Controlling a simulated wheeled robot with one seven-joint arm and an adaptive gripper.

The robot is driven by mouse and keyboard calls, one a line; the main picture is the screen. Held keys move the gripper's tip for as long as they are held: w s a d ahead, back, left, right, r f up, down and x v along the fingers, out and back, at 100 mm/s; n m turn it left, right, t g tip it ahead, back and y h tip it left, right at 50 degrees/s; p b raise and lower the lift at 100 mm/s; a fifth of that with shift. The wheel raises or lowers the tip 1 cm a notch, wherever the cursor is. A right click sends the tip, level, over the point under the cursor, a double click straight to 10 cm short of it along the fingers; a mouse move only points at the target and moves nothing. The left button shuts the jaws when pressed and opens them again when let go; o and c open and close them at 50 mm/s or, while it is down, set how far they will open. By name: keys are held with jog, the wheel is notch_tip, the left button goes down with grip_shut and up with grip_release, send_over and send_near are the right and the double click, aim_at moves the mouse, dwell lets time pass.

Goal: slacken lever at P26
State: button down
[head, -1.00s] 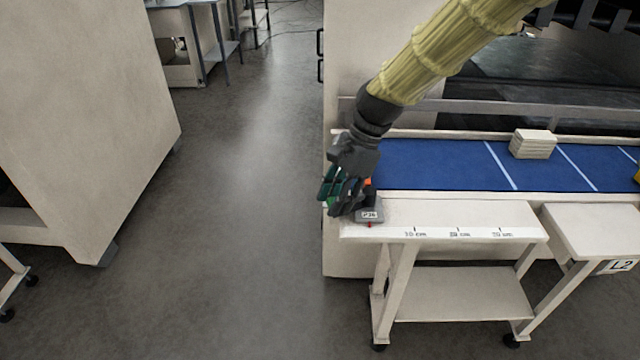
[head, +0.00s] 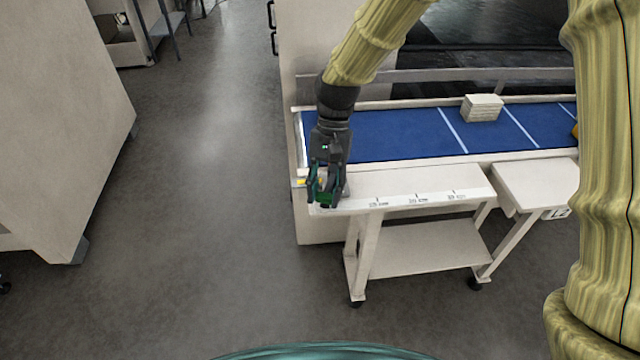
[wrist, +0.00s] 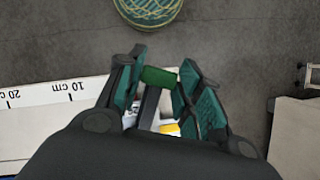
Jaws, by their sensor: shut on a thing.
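The lever shows in the wrist view as a dark grey arm with a green grip (wrist: 158,77) at its end. My gripper (head: 324,200) is at the left end of the white ruled table, and its teal-padded fingers also show in the wrist view (wrist: 160,80). The fingers are shut on the green grip, one on each side. The P26 tag is not readable now; my gripper covers that area. Small white and yellow parts (wrist: 170,128) show below the grip in the wrist view.
The white table with cm marks (head: 400,187) stands along a blue belt (head: 390,136). A stack of pale blocks (head: 482,107) lies on the belt. A second table (head: 535,185) is to the right. A large beige cabinet (head: 60,110) stands left; the floor between is clear.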

aim_at(331, 180)
dwell(0.3)
jog(key=c, duration=1)
grip_release()
jog(key=shift+o, duration=0.2)
jog(key=v, duration=1.2)
jog(key=shift+s+d, duration=0.1)
